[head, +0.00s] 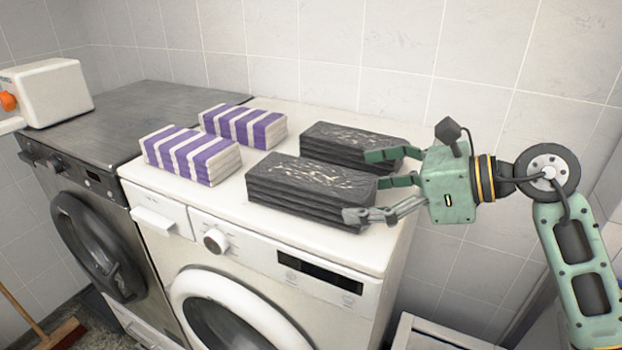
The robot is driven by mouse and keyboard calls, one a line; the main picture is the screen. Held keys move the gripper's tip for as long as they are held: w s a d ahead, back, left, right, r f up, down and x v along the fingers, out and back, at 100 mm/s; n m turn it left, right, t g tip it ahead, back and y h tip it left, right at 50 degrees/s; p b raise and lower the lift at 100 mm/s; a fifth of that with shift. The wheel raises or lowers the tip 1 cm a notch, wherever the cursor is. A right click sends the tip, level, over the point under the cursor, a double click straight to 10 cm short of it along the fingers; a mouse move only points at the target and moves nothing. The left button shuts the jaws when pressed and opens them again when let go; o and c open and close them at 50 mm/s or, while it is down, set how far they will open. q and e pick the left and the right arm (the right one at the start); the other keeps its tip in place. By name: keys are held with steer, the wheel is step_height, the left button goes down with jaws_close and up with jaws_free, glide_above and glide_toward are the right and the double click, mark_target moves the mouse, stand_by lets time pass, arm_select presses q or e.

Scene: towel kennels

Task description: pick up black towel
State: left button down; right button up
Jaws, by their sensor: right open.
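Two folded black towel stacks with pale marks lie on the white washing machine (268,108). The front black towel (305,190) is nearer the machine's front edge, and the back black towel (350,143) lies behind it, toward the wall. My right gripper (372,188) comes in from the right with its fingers spread open at the right ends of the black towels. One finger is at the front towel's front right corner, and others overlap the right ends of both towels. I cannot tell whether the fingers touch the cloth. My left gripper is out of view.
Two purple and white striped towels (191,156) (243,125) lie left of the black ones. A dark metal machine (130,112) stands to the left, with a white box with an orange knob (52,92) on it. A tiled wall (330,45) closes off the back. A broom (62,335) is on the floor.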

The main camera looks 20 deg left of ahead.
mark_target(348, 190)
steer(key=shift+p+x, duration=0.5)
steer(key=shift+x, duration=0.75)
steer(key=shift+w+a+f, duration=0.1)
steer(key=shift+w+a, duration=0.1)
steer(key=shift+a, duration=0.15)
steer(key=shift+c, duration=0.3)
steer(key=c, duration=0.9)
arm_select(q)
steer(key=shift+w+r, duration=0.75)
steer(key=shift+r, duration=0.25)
arm_select(e)
steer(key=c, duration=0.4)
